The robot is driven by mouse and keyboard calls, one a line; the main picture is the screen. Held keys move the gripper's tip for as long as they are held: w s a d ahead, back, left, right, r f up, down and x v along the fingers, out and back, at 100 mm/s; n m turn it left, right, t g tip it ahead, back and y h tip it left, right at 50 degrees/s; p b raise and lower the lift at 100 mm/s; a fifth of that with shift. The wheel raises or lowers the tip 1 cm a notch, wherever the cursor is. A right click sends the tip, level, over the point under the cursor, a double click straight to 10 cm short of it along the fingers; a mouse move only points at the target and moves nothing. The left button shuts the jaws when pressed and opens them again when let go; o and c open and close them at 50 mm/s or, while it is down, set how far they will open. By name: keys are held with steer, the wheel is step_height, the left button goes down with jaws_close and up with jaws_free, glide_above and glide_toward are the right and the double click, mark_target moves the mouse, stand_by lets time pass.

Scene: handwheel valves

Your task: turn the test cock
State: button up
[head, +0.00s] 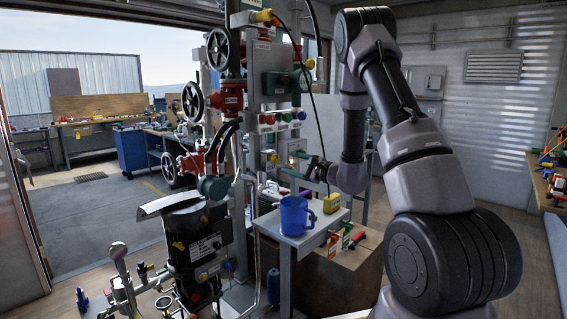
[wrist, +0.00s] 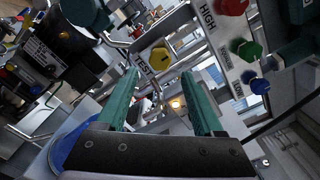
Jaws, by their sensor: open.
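The test cock appears to be the round yellow knob (wrist: 160,57) on a grey panel, with a partly hidden label beside it in the wrist view. In the head view a small yellow knob (head: 275,158) shows low on the panel, just left of my gripper. My gripper (wrist: 158,76) is open, its two green fingers apart and nothing between them. The knob appears beyond the fingertips, roughly centred in the gap, and looks apart from them. In the head view my gripper (head: 291,163) points left toward the panel.
Red (wrist: 233,5), green (wrist: 239,47) and blue (wrist: 248,77) knobs sit on the panel close by. A blue mug (head: 293,215) and a yellow box (head: 331,203) stand on a small table below my gripper. Red-bodied handwheel valves (head: 193,101) are at the left.

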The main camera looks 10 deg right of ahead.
mark_target(277, 160)
steer(key=shift+x, duration=2.55)
steer(key=shift+w+a, duration=0.1)
steer(key=c, duration=1)
